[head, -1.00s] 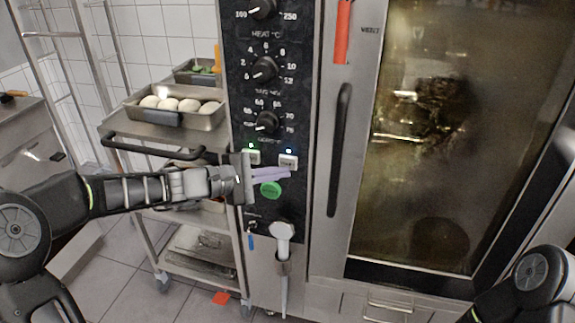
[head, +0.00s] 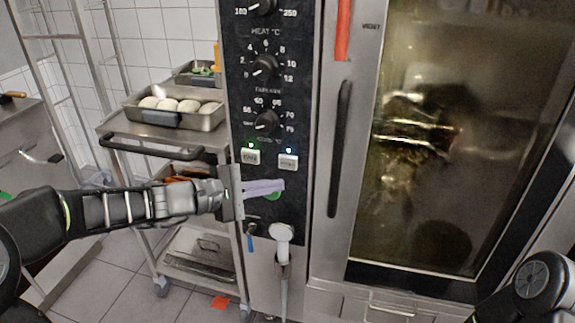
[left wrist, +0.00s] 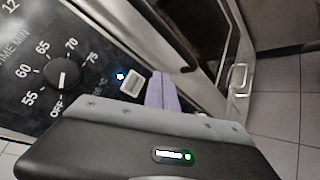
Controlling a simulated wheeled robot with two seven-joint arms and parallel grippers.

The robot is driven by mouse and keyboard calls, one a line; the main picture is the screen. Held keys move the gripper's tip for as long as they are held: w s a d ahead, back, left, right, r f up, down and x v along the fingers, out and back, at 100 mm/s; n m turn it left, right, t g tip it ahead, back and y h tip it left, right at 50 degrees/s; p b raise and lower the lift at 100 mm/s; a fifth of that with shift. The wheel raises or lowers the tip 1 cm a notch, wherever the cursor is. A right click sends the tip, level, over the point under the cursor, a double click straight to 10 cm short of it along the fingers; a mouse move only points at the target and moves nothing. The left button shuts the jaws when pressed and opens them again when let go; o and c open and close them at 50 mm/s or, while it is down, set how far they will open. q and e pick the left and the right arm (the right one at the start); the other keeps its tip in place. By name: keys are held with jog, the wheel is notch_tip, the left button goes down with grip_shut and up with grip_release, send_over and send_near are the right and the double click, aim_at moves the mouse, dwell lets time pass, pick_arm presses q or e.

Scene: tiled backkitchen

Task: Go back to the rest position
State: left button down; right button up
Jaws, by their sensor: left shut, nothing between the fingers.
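My left gripper (head: 264,188) is shut and empty, its lilac fingers pressed together. In the head view it is in front of the oven's black control panel (head: 238,97), over a green button (head: 273,196) that it partly hides. The left wrist view shows the same closed fingers (left wrist: 161,92) beside a lit white button (left wrist: 131,86); I cannot tell whether they touch the panel. My right arm (head: 540,285) shows only as a dark link at the lower right; its gripper is not in view.
The oven's glass door (head: 425,130) is shut, with a long dark handle (head: 340,150). A white hand shower (head: 282,234) hangs below the panel. A steel trolley (head: 125,128) stands left, close to my left arm, carrying a tray (head: 200,122) of white round items. Tiled floor (head: 120,300) shows below.

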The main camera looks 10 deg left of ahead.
dwell(0.4)
pick_arm(q)
jog(key=s+a+f+m+g+y+p, duration=0.1)
jog(key=s+a+f+g+y, duration=0.1)
jog(key=f, duration=0.6)
jog(key=s+a+f+m+g+y+p, duration=0.1)
jog(key=s+a+f+y, duration=0.15)
jog(key=f, duration=0.55)
jog(key=s+a+f+m+g+y+p, duration=0.1)
jog(key=s+f+g+y, duration=0.15)
jog(key=f, duration=0.55)
jog(key=s+d+f+m+g+p, duration=0.2)
jog(key=s+d+f+m, duration=0.3)
jog(key=s, duration=0.6)
jog(key=s+d+f+m+g+p, duration=0.2)
jog(key=s+d+f+m+p, duration=0.3)
jog(key=s+d, duration=0.4)
jog(key=shift+s+d+f+p, duration=0.25)
jog(key=shift+s+p, duration=0.05)
jog(key=shift+s, duration=0.85)
